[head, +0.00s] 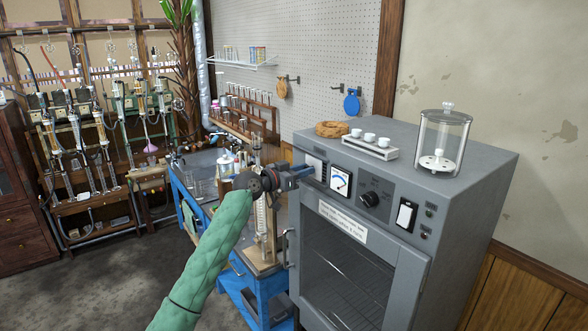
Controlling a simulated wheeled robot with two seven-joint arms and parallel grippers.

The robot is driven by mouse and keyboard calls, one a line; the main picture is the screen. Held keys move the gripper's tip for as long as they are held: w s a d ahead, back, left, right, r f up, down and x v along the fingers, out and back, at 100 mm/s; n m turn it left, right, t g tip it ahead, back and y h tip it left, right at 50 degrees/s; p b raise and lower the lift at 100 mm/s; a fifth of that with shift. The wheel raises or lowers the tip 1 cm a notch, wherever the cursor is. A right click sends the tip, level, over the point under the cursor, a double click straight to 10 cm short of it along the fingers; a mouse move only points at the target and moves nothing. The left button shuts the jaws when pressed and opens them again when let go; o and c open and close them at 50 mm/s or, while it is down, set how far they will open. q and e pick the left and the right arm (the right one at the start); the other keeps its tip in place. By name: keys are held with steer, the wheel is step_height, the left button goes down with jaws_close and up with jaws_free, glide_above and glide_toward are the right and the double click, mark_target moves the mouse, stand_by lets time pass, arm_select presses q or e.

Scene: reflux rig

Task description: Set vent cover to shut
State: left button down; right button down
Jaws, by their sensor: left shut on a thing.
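The grey oven-like cabinet (445,190) stands at the right. A small panel with pale slots (316,168), which looks like the vent cover, is at the left end of its upper front. My left gripper (305,173), at the end of the green-sleeved arm, reaches to the left edge of this panel. It is shut on a part there, apparently the vent cover's edge or tab. The fingers and wrist hide the part held, and I cannot tell how far the cover is open. My right gripper is out of view.
A dial gauge (340,182), a black knob (370,199) and a white switch (405,214) sit right of the panel. A glass jar (443,145), a cup rack (369,147) and a cork ring (332,129) stand on top. A blue bench (186,205) with glassware is at left.

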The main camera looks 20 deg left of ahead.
arm_select(q)
steer(key=shift+s+d, duration=0.65)
steer(key=shift+d, duration=0.25)
steer(key=shift+f, duration=0.15)
steer(key=c, duration=1.5)
jaws_free()
steer(key=shift+o, duration=1.3)
steer(key=shift+s+d, duration=0.1)
steer(key=shift+r, duration=0.2)
steer(key=shift+f, duration=0.1)
